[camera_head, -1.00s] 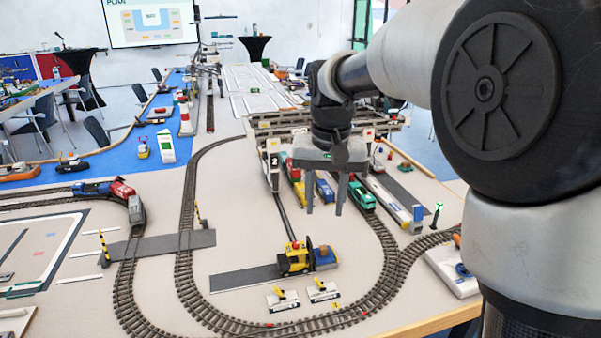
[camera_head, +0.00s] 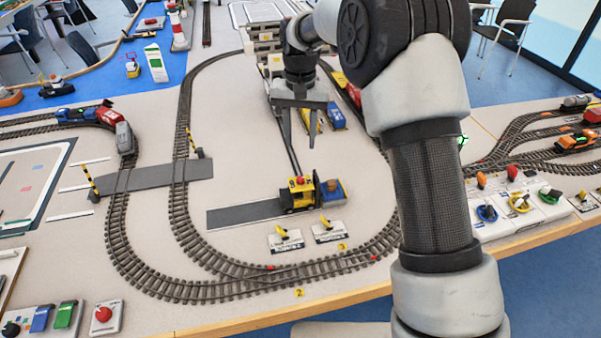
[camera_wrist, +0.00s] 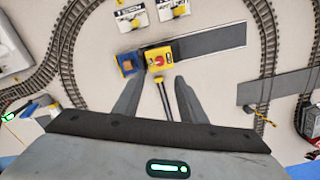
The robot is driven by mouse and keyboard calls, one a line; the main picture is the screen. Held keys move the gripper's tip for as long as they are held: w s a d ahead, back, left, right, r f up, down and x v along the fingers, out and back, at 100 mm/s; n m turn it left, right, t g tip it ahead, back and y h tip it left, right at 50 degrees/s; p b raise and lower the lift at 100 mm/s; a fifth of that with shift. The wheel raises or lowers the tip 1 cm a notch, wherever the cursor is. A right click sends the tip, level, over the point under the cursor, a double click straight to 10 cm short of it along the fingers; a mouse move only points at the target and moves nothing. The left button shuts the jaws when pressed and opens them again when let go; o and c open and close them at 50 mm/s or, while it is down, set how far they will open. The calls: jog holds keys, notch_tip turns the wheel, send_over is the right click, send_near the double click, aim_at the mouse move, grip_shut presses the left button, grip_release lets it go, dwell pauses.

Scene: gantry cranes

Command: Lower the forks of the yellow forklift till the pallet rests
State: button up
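The yellow forklift (camera_head: 299,194) stands on a dark grey strip, with a red knob on top and a black mast on its right side. A blue load with a brown top (camera_head: 333,190) sits at the mast; it also shows in the wrist view (camera_wrist: 128,63). The forks, the pallet and any gap under them are too small to tell. My gripper (camera_head: 301,146) is open and empty, pointing down beyond the forklift. In the wrist view, its two fingers (camera_wrist: 158,82) are spread, and a dark rod (camera_wrist: 164,98) reaching the forklift shows between them.
Two white plates with yellow levers (camera_head: 286,238) (camera_head: 328,231) lie in front of the forklift. Curved railway track (camera_head: 182,240) rings this area. Coloured wagons (camera_head: 334,115) stand behind my gripper. A control box with buttons (camera_head: 520,207) is at the right edge.

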aim_at(300, 179)
notch_tip(300, 179, down, 14)
jog(key=shift+r, duration=0.15)
dwell(0.3)
grip_shut()
